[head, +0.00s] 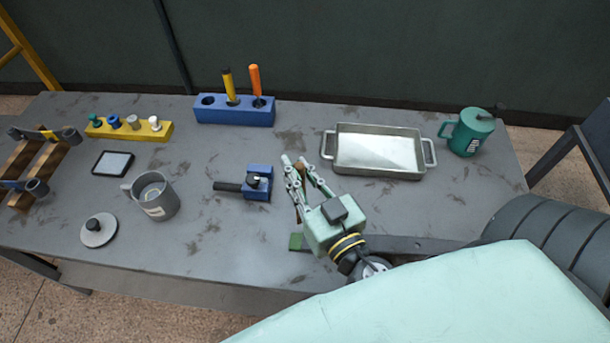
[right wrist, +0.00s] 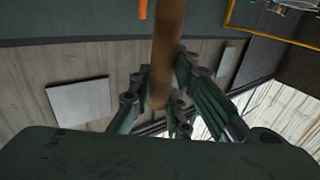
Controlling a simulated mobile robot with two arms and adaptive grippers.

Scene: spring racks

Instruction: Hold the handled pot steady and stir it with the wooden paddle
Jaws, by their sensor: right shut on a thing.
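The grey handled pot (head: 158,200) stands upright on the left part of the table, open at the top, with its handle to the left. My right gripper (head: 296,166) is over the middle of the table, well to the right of the pot. It is shut on the wooden paddle (head: 304,173), of which only a short brown piece shows between the fingers. In the right wrist view the paddle (right wrist: 168,45) is a brown rod running up from between the fingers; its far end is out of frame. My left gripper is not in view.
A grey lid (head: 98,231) lies in front of the pot. A blue clamp-like block (head: 258,180) sits between pot and gripper. A blue rack (head: 235,115), yellow rack (head: 128,131), metal tray (head: 380,171) and green jug (head: 468,133) stand farther back. A dark panel (head: 113,163) lies behind the pot.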

